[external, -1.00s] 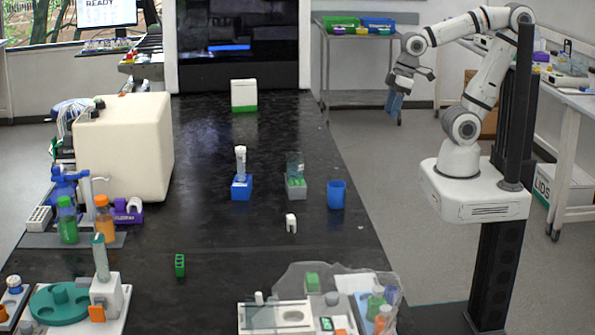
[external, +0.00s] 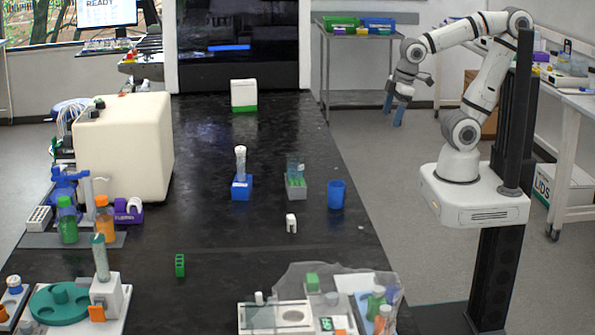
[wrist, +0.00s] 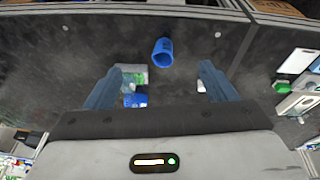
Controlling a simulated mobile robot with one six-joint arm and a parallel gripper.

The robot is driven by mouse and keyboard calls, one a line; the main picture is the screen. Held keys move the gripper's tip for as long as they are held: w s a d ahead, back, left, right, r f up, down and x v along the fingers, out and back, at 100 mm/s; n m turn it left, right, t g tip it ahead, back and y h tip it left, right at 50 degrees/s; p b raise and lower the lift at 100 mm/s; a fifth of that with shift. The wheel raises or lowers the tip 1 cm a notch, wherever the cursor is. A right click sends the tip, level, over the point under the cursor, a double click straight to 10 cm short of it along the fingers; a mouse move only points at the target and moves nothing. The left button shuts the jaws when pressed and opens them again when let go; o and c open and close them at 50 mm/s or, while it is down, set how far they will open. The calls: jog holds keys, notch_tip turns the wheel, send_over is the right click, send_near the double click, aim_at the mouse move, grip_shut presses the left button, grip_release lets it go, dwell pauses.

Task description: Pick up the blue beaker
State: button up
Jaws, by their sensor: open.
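The blue beaker (external: 336,195) stands upright on the black bench near its right edge in the external view. In the wrist view the beaker (wrist: 162,52) lies ahead of my gripper, between the lines of the two fingers, with its open mouth showing. My gripper (external: 394,112) hangs off the bench's right side, above the floor, with its blue fingers pointing down. In the wrist view the fingers of my gripper (wrist: 160,80) are spread wide with nothing held between them. The gripper is apart from the beaker.
Left of the beaker stand a grey rack (external: 296,188) with a clear vessel and green inserts, and a blue rack (external: 242,190) with a tube. A small white piece (external: 291,223) stands in front. A clear-covered tray (external: 275,316) is at the front.

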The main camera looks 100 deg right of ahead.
notch_tip(320, 180, down, 10)
jog(key=d+n+h+b, duration=0.25)
jog(key=n+b, duration=0.25)
jog(key=b, duration=0.3)
jog(key=n+t+h+b, duration=0.75)
jog(key=n+b, duration=1.05)
jog(key=b, duration=0.6)
send_near(331, 185)
jog(key=d+f, duration=0.1)
jog(key=d+f+y, duration=0.1)
jog(key=d, duration=0.1)
jog(key=shift+w+a+f+n+t+b, duration=0.15)
jog(key=shift+a+f+n+t+b, duration=0.1)
jog(key=shift+n+t+b, duration=0.9)
jog(key=shift+n+t, duration=0.1)
jog(key=shift+n, duration=0.15)
jog(key=shift+a+n+t+b, duration=0.25)
jog(key=shift+n+t+b, duration=0.45)
jog(key=shift+n, duration=0.2)
jog(key=shift+w+r+n, duration=0.1)
jog(key=shift+w+n, duration=0.05)
jog(key=shift+n, duration=0.15)
jog(key=shift+w+d, duration=0.15)
jog(key=shift+w, duration=0.05)
jog(key=shift+b+x, duration=1.3)
jog(key=shift+x, duration=1.85)
jog(key=shift+w+d+r, duration=0.1)
jog(key=shift+w+r, duration=0.05)
jog(key=shift+w, duration=0.3)
